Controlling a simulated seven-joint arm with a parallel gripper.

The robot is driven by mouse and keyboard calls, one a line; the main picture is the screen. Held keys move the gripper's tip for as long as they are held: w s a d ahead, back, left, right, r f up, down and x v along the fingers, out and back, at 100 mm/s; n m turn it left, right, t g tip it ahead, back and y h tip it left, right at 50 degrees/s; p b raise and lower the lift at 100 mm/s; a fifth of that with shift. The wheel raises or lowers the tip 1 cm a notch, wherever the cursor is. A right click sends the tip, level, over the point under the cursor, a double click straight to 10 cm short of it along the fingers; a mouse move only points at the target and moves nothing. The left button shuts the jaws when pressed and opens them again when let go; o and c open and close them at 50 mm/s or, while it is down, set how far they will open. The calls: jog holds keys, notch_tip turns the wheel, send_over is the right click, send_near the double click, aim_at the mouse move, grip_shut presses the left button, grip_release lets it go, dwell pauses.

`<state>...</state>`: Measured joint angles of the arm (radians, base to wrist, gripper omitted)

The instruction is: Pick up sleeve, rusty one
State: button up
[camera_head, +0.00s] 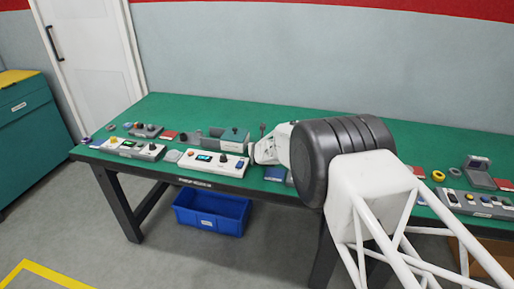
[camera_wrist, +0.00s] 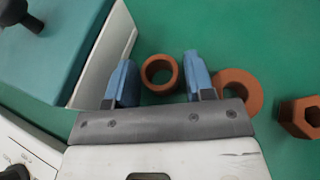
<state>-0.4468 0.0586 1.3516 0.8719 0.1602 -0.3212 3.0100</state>
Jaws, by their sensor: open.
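A rust-brown round sleeve (camera_wrist: 159,88) stands on the green bench top in the wrist view, with its round bore seen from above. My gripper (camera_wrist: 160,62) is open, with one blue finger to the left of the sleeve and one to the right. Clear gaps show between the sleeve and both fingers, and nothing is held. I cannot tell how far above the bench the fingertips are. In the head view my gripper (camera_head: 257,153) is over the bench beside the white device, and the sleeve is not visible there.
A flat rusty ring (camera_wrist: 242,76) lies just right of the right finger, partly hidden by it. A rusty hex nut (camera_wrist: 290,118) is at the right edge. A teal-topped fixture (camera_wrist: 62,52) stands close on the left. A white panel device (camera_head: 215,164) is nearby.

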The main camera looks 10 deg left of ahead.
dwell(0.5)
jog(key=c, duration=0.7)
jog(key=shift+r, duration=0.15)
jog(key=shift+r, duration=0.75)
notch_tip(320, 180, up, 2)
jog(key=shift+r, duration=0.1)
jog(key=s, duration=0.1)
jog(key=s+d, duration=0.1)
jog(key=s, duration=0.1)
jog(key=s+d, duration=0.1)
jog(key=s, duration=0.1)
jog(key=shift+d+r, duration=0.1)
jog(key=shift+d, duration=0.05)
jog(key=shift+s+d+r, duration=0.15)
jog(key=shift+s+d, duration=0.6)
jog(key=shift+s, duration=0.85)
jog(key=shift+s+d+r, duration=0.15)
jog(key=shift+s+d, duration=0.55)
jog(key=shift+s, duration=0.85)
jog(key=shift+s+d+r, duration=0.15)
jog(key=shift+s+d, duration=0.6)
jog(key=shift+s, duration=0.85)
